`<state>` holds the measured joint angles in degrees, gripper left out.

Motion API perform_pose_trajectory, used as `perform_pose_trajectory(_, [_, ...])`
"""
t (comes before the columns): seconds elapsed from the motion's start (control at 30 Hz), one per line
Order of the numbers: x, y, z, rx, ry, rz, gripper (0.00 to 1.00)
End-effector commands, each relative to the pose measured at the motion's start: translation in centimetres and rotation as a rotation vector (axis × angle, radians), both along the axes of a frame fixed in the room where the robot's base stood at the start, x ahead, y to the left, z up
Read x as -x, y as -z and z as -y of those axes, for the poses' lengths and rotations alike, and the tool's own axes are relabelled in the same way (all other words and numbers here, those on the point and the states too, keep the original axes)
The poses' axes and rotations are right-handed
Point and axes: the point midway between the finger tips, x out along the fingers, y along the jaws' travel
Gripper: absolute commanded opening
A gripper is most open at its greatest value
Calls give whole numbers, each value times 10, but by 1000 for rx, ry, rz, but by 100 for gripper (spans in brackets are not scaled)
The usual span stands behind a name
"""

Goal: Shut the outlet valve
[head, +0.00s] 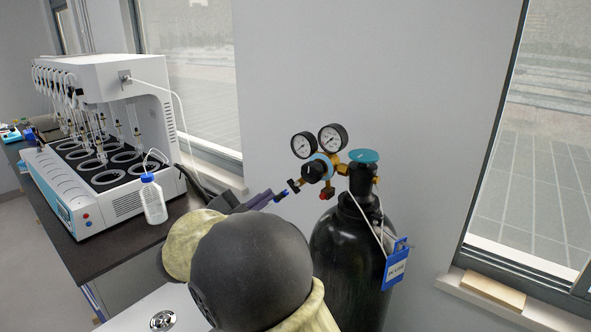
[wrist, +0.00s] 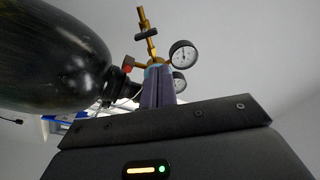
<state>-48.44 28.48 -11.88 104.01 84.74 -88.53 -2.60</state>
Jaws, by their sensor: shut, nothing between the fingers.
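A black gas cylinder (head: 345,255) stands upright by the wall, with a teal handwheel (head: 364,156) on top. Its brass regulator has a black and teal knob (head: 317,169). A small black handle (head: 294,186), apparently the outlet valve, sits at the regulator's left end. In the wrist view, a black bar handle (wrist: 146,34) crosses a brass stem beyond my fingers. My gripper (head: 272,197) is shut and empty, its purple fingers pointing right toward the small handle. In the wrist view my fingers (wrist: 160,74) overlap the regulator's lower part; contact cannot be told.
Two round gauges (head: 318,142) rise above the regulator. A blue tag (head: 397,265) hangs on the cylinder. To the left, a white distiller (head: 105,150) and a bottle (head: 152,202) stand on a dark bench (head: 95,262). The wall is close behind; windows flank it.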

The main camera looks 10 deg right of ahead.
Motion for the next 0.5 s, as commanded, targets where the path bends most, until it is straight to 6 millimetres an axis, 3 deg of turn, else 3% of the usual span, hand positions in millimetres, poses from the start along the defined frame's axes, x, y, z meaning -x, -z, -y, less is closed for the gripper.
perform_pose_trajectory(0.03, [0, -11, 0, -2, -18, -15, 0])
perform_pose_trajectory(0.5, [7, -17, 7, -83, -148, -156, 0])
